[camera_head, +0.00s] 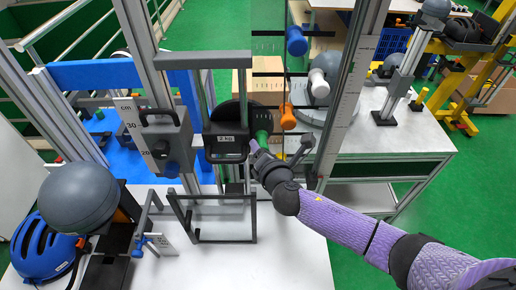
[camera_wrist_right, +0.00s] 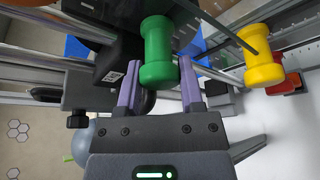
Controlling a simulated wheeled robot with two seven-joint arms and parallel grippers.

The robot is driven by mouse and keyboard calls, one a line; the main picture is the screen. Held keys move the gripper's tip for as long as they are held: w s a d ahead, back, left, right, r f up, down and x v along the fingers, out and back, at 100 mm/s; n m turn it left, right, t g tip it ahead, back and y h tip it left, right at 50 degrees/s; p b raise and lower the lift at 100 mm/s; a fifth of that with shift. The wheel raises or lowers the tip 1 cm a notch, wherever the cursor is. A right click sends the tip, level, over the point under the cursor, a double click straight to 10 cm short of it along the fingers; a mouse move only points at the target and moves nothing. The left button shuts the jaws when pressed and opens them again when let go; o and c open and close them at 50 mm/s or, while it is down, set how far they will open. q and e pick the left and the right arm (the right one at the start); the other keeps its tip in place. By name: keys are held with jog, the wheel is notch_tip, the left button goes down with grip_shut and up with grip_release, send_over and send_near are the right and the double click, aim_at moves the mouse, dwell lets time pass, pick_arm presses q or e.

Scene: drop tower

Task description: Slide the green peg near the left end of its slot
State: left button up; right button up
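The green peg (camera_head: 262,137) sits at the left part of the lowest visible slot in the clear panel, just right of the black 2 kg weight block (camera_head: 226,142). My right gripper (camera_head: 258,150) is at the green peg, its arm coming in from the right. In the right wrist view the green peg (camera_wrist_right: 158,52) is upright between the two purple fingers (camera_wrist_right: 160,88). The fingers stand apart on either side of its lower flange; whether they touch it I cannot tell. My left gripper is not in view.
Orange (camera_head: 287,117), white (camera_head: 319,83) and blue (camera_head: 296,40) pegs sit higher on the panel. A yellow peg (camera_wrist_right: 257,55) is right of the green one in the wrist view. Metal posts flank the panel. A blue helmet (camera_head: 42,248) lies on the table at left.

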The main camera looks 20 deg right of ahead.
jog(key=o, duration=0.5)
jog(key=shift+s+d, duration=0.1)
jog(key=shift+d, duration=0.35)
jog(key=shift+c, duration=0.2)
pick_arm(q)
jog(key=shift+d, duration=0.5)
pick_arm(e)
jog(key=shift+a, duration=0.15)
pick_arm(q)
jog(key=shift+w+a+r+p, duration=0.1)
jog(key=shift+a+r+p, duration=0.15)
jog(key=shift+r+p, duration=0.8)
pick_arm(e)
jog(key=v, duration=0.9)
jog(key=shift+s, duration=0.4)
